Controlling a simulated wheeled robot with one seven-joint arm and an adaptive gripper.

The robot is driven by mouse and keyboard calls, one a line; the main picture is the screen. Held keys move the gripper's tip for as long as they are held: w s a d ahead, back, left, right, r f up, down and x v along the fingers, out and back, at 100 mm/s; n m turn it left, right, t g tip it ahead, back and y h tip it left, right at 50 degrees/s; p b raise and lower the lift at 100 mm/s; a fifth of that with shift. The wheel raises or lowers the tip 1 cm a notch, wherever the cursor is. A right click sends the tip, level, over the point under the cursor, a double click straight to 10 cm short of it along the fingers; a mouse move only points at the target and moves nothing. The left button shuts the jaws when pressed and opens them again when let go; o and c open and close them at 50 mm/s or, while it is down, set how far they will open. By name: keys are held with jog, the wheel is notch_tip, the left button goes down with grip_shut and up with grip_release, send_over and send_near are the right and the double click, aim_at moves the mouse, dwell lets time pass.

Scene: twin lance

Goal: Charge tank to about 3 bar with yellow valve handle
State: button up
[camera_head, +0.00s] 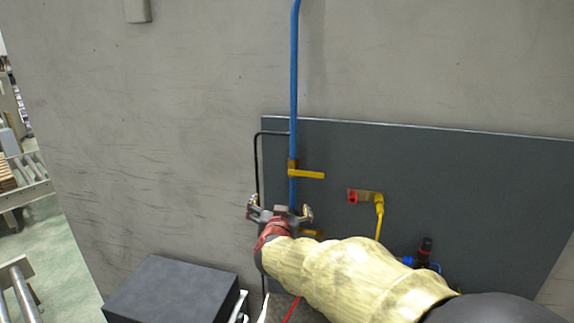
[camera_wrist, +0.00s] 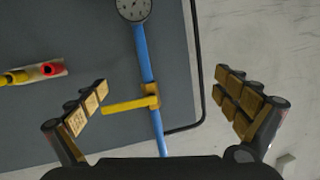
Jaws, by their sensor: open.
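The yellow valve handle (camera_head: 307,174) sits on a vertical blue pipe (camera_head: 294,75) and sticks out to the right, across the pipe. In the wrist view the handle (camera_wrist: 125,106) points left from its brass-coloured valve body (camera_wrist: 151,96). A round gauge (camera_wrist: 133,9) on the pipe is cut by the top edge of the wrist view; its reading is too small to tell. My gripper (camera_head: 281,208) is open and empty, in front of the pipe below the handle. In the wrist view the handle and pipe show between its spread fingers, apart from them. No tank is recognisable.
A second yellow piece (camera_head: 313,234) shows partly behind my arm. Red and yellow connectors (camera_head: 366,196) sit right of the pipe on the grey panel (camera_head: 440,165). A black tube (camera_head: 257,165) runs along the panel's left edge. A dark box (camera_head: 172,292) stands at lower left.

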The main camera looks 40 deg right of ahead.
aim_at(306, 172)
jog(key=s+d+r+m+h, duration=0.1)
jog(key=s+d+r+h, duration=0.25)
jog(key=d+r, duration=0.2)
jog(key=shift+g+h, duration=0.4)
jog(key=shift+h, duration=0.05)
jog(key=x, duration=0.5)
jog(key=p+x, duration=0.1)
jog(key=x, duration=0.1)
jog(key=shift+w+a+r, duration=0.2)
jog(key=shift+w+r, duration=0.15)
jog(key=shift+w, duration=0.1)
jog(key=shift+c, duration=1.2)
jog(key=c, duration=1.4)
